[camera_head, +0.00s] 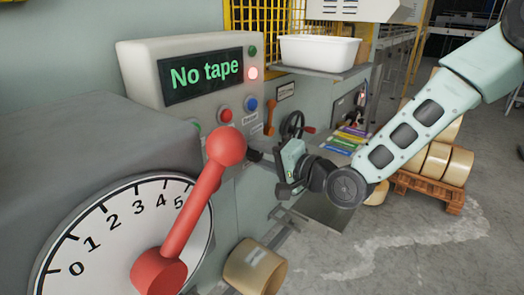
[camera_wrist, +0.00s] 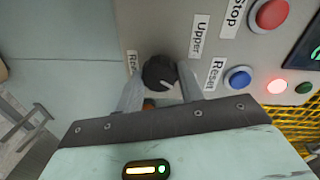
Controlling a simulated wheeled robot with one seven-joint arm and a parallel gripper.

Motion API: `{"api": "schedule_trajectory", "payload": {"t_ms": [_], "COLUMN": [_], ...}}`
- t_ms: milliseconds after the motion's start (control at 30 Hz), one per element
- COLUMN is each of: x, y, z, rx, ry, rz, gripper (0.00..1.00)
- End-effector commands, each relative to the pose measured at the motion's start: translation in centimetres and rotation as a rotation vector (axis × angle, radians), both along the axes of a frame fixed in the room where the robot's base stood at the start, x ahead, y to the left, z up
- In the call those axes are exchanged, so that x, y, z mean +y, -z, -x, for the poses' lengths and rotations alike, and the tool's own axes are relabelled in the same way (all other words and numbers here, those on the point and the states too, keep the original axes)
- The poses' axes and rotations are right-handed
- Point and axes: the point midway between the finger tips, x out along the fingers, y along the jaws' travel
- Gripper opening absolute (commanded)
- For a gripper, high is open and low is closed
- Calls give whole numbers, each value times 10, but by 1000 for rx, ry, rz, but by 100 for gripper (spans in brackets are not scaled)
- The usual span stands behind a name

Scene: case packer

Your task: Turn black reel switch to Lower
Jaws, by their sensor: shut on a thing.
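The black reel switch (camera_wrist: 158,72) is a round knob with a pale pointer line on a grey panel, in the wrist view. My gripper (camera_wrist: 160,84) has its two grey fingers closed on either side of the knob. An "Upper" label (camera_wrist: 200,36) is beside it, and a partly hidden label starting "Re" (camera_wrist: 132,64) is on the other side. The pointer's exact setting is hard to read, and no "Lower" label is readable. In the head view my gripper (camera_head: 258,155) reaches the panel behind the red lever, which hides the switch.
A red lever (camera_head: 200,200) with a ball top stands over a dial numbered from 0 in front. The display (camera_head: 205,74) reads "No tape". Red and blue buttons (camera_wrist: 238,78) sit close to the knob. A handwheel (camera_head: 293,124) and white bin (camera_head: 318,52) are beyond.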

Motion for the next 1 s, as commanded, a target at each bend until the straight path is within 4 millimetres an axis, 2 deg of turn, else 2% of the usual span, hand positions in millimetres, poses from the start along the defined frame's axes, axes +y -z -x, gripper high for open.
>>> {"api": "schedule_trajectory", "payload": {"t_ms": [300, 867, 900, 967, 1000], "x": [-2, -1, -1, -1, -1], "y": [0, 2, 2, 2, 1], "z": [-1, -1, -1, -1, -1], "rx": [109, 136, 136, 135, 135], "ry": [3, 3, 2, 2, 2], "rz": [-81, -102, -102, -101, -101], "gripper": [15, 15, 40, 57, 59]}}
